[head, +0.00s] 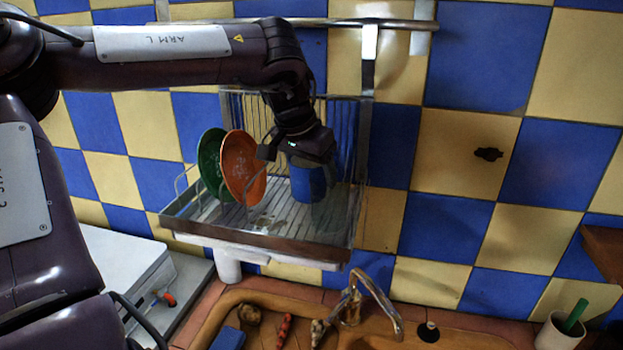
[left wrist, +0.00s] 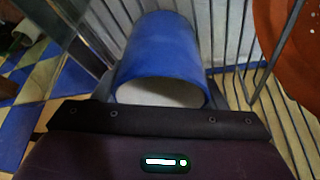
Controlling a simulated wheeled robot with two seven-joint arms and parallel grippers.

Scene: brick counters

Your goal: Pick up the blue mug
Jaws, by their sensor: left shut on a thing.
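The blue mug (head: 309,187) is in the dish rack (head: 260,243) on the wall, to the right of the plates. My left gripper (head: 300,165) reaches down to it from above, and its jaws are shut on the mug. In the left wrist view the mug (left wrist: 158,48) fills the space just past my left gripper (left wrist: 160,98), with its pale inside partly showing. The gripper covers part of the mug, and no handle is visible. I cannot tell whether the mug touches the rack floor. My right gripper is not in view.
An orange plate (head: 242,168) and a green plate (head: 209,160) stand upright left of the mug. The rack has wire sides and a metal rail (head: 385,24) above. Below are a tap (head: 372,292), a sink and a white pot (head: 557,332) with a green item.

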